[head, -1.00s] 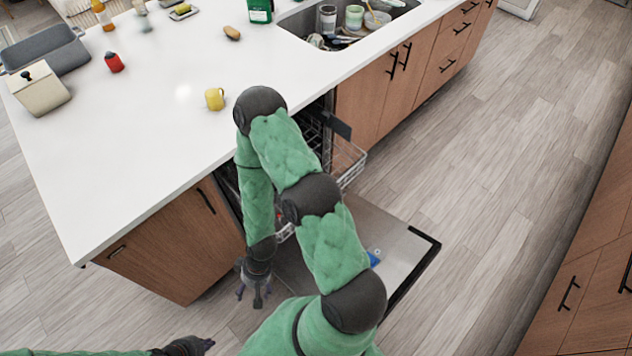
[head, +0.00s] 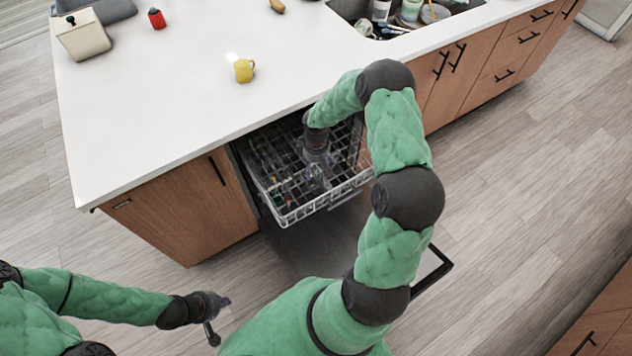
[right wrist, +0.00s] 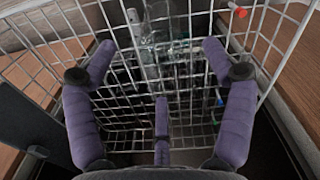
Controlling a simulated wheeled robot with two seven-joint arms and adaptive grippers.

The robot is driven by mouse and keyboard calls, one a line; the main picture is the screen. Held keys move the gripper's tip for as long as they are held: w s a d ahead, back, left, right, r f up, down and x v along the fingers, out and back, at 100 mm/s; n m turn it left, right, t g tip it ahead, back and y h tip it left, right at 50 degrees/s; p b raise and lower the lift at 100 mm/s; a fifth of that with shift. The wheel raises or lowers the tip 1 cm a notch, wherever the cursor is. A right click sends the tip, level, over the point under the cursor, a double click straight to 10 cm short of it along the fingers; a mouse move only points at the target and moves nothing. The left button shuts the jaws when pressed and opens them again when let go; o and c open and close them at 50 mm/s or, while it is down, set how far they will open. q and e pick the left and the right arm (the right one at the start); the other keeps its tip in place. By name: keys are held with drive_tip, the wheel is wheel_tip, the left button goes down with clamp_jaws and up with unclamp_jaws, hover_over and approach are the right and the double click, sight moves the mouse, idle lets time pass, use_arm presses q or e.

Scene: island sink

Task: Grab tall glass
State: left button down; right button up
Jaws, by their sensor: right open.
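A clear glass (right wrist: 155,42) stands among the wires of the dishwasher rack (right wrist: 262,50) in the right wrist view, beyond my fingertips. Its full height is hard to make out. My right gripper (right wrist: 158,75) is open, with two purple fingers spread at the sides and one at the bottom centre, and nothing between them. In the head view my right gripper (head: 318,176) points down over the pulled-out rack (head: 290,215) and hides part of its contents. My left gripper (head: 218,317) is empty over the floor at the lower left, its fingers apart.
The dishwasher door (head: 320,245) hangs open below the rack. A small red item (right wrist: 240,12) is at the rack's far right. Wooden cabinet fronts (head: 185,210) flank the opening.

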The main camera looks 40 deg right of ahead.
sight(316, 173)
wheel_tip(316, 173, down, 6)
drive_tip(key=shift+r+b, duration=0.25)
drive_tip(key=shift+b, duration=0.5)
wheel_tip(316, 173, down, 5)
drive_tip(key=shift+a+f+b, duration=0.1)
drive_tip(key=shift+b, duration=1)
drive_tip(key=c, duration=1.4)
